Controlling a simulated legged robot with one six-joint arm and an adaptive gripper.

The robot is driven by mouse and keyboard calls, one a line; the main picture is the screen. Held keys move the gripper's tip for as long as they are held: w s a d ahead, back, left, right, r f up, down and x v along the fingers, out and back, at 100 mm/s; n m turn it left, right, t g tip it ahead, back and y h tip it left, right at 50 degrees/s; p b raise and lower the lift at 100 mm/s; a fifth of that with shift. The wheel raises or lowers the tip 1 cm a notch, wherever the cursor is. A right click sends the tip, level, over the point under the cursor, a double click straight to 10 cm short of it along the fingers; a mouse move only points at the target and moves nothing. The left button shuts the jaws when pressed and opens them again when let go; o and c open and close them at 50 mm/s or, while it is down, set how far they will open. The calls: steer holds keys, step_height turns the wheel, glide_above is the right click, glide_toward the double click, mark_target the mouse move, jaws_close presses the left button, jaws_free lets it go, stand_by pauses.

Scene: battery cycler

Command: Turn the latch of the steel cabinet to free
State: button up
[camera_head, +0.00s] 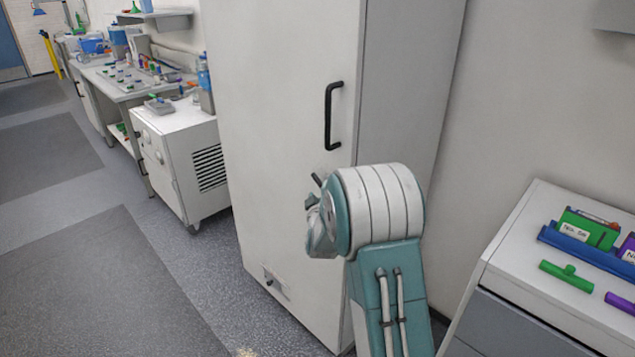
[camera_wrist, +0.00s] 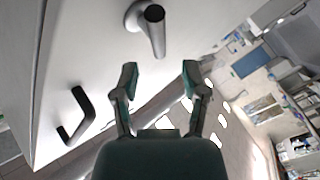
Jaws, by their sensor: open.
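The steel cabinet (camera_head: 285,60) stands tall and off-white in the head view, its door shut, with a black bar handle (camera_head: 332,115). The handle also shows at the left of the wrist view (camera_wrist: 72,116). The latch (camera_wrist: 150,22), a grey round boss with a stubby dark-ended lever, sits at the top of the wrist view on the white door (camera_wrist: 80,45). My gripper (camera_wrist: 160,78) is open and empty, its two fingers apart, with the latch ahead of the fingertips and not between them. In the head view my arm hides most of the gripper and the latch area.
A white drawer unit (camera_head: 530,265) with green and purple items on top stands at the right. A white wheeled cabinet (camera_head: 180,160) and a cluttered bench (camera_head: 125,90) stand at the left. The grey floor (camera_head: 110,270) in front of them is clear.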

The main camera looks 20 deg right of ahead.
mark_target(318, 183)
steer(key=x, duration=0.5)
steer(key=shift+w+d, duration=0.1)
steer(key=shift+w, duration=0.3)
